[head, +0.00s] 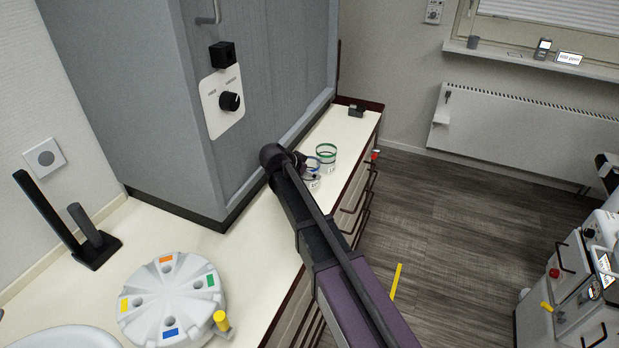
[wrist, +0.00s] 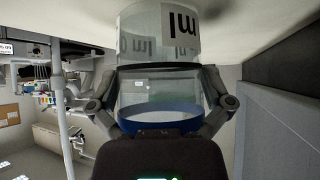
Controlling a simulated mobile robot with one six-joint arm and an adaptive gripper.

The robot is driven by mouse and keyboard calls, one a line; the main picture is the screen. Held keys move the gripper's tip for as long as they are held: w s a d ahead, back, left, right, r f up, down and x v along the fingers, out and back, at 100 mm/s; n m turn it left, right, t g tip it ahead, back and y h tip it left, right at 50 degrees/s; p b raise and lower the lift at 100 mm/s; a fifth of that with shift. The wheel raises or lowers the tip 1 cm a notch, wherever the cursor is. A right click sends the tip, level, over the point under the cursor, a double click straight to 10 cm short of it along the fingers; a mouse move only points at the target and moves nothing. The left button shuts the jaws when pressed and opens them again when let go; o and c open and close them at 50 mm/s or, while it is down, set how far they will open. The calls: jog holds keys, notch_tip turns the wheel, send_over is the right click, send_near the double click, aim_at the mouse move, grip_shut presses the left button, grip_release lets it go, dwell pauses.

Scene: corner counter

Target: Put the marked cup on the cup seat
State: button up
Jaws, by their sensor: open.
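A clear cup with a blue rim (head: 313,163) stands on the counter beside a clear cup with a green rim (head: 327,152). My gripper (head: 302,161) is at the blue-rimmed cup and partly covers it. In the wrist view, the blue-rimmed cup (wrist: 160,122) appears upside down between the two open fingers of my gripper (wrist: 160,92), with large dark "ml" print near its base. Whether the fingers touch it cannot be told. A white round holder (head: 192,295) with holes and coloured tags lies on the near counter; I cannot tell whether it contains the cup seat.
A tall grey cabinet (head: 130,95) with a black knob stands left of the cups, close to my gripper. A yellow-topped post (head: 221,321) is beside the holder. A black stand (head: 92,245) is at the left. A small black box (head: 357,110) sits at the counter's far end.

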aim_at(316, 164)
jog(key=shift+c, duration=0.2)
jog(key=c, duration=0.9)
jog(key=shift+r, duration=0.2)
notch_tip(316, 164, up, 4)
jog(key=p, duration=0.4)
jog(key=shift+f, duration=0.2)
jog(key=s+d, duration=0.1)
jog(key=s, duration=0.4)
jog(key=s+d, duration=0.1)
jog(key=s, duration=0.4)
jog(key=s+d+r+p, duration=0.1)
jog(key=s+d, duration=0.1)
jog(key=s, duration=0.3)
jog(key=shift+s, duration=0.3)
